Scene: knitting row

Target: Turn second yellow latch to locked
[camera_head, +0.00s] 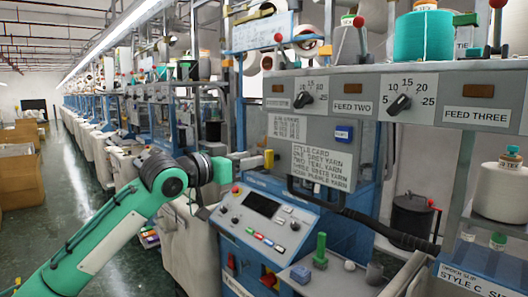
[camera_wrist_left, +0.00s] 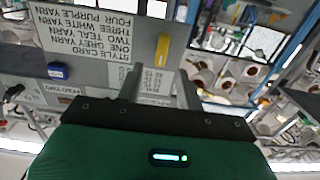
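A small upright yellow latch (camera_head: 269,159) is at the left edge of the grey panel, beside the style card (camera_head: 322,167). It also shows in the left wrist view (camera_wrist_left: 162,50), where the scene is upside down. I cannot tell which latch in order it is, nor whether it is locked. My left gripper (camera_head: 256,161) is just left of the latch in the head view. In the left wrist view its two grey fingers (camera_wrist_left: 158,88) stand apart, with nothing held between them. The latch appears beyond the fingertips. My right gripper is not in view.
A black bar (camera_head: 365,220) crosses in front. Dial knobs (camera_head: 400,103) and feed labels line the rail above. A green upright handle (camera_head: 320,250) stands at the lower right. The aisle floor (camera_head: 85,185) is clear.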

